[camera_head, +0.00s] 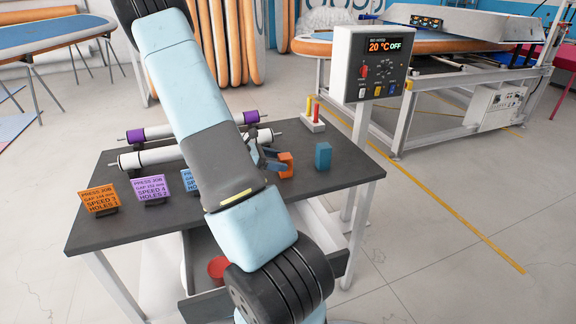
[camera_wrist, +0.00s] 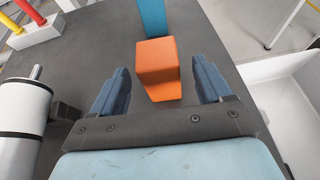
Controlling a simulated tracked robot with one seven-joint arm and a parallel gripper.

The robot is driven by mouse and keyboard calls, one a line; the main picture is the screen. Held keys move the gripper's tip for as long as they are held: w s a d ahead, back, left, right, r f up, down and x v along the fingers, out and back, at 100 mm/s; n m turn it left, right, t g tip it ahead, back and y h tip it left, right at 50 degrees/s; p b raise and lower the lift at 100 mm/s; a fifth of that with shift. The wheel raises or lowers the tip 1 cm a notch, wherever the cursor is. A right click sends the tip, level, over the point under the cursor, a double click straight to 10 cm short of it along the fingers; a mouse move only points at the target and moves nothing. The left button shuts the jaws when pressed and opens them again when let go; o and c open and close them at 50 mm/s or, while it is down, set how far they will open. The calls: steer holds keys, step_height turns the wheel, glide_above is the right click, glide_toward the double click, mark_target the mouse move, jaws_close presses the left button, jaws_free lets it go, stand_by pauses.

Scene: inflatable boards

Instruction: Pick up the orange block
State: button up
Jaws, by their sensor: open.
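The orange block (camera_head: 286,165) stands on the dark tabletop, partly hidden behind my gripper in the head view. In the wrist view the orange block (camera_wrist: 159,68) lies between the two blue fingers, nearer the far side of the gap, with space visible on both sides. My gripper (camera_wrist: 160,82) is open and empty; in the head view my gripper (camera_head: 270,162) is beside the block at its left. Whether the fingers are level with the block is hard to tell.
A blue block (camera_head: 323,156) stands just right of the orange one. A stand with red and yellow pegs (camera_head: 313,124) is at the back edge. Job cards (camera_head: 99,200) line the front left. A control panel (camera_head: 368,65) rises behind the table.

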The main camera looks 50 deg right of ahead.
mark_target(290, 162)
steer(key=shift+x, duration=2.65)
steer(key=shift+r, duration=0.15)
steer(key=c, duration=1.1)
steer(key=shift+c, duration=0.2)
